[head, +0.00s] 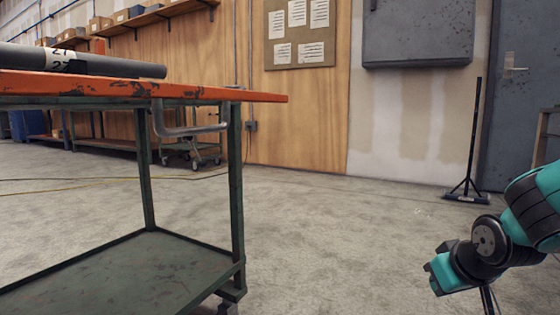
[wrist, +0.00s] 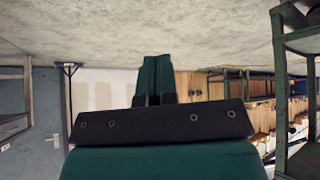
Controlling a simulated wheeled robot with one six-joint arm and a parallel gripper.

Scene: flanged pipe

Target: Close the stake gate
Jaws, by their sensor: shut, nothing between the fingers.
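No part that I can clearly name as the stake gate shows in either view. A bent grey metal bar (head: 188,130) hangs below the edge of the cart's orange top (head: 200,91) in the head view; I cannot tell whether it belongs to the gate. A grey pipe (head: 110,65) with number labels lies on that top at the left. My gripper (wrist: 155,75) shows its green fingers together and empty in the wrist view. In the head view my arm is at the lower right, well apart from the cart, and the fingertips are not clear.
The cart's green lower shelf (head: 120,275) and legs fill the lower left. Open concrete floor (head: 335,235) lies between the cart and my arm. A black broom (head: 470,150) stands by the grey door (head: 520,110). Shelves line the back wall.

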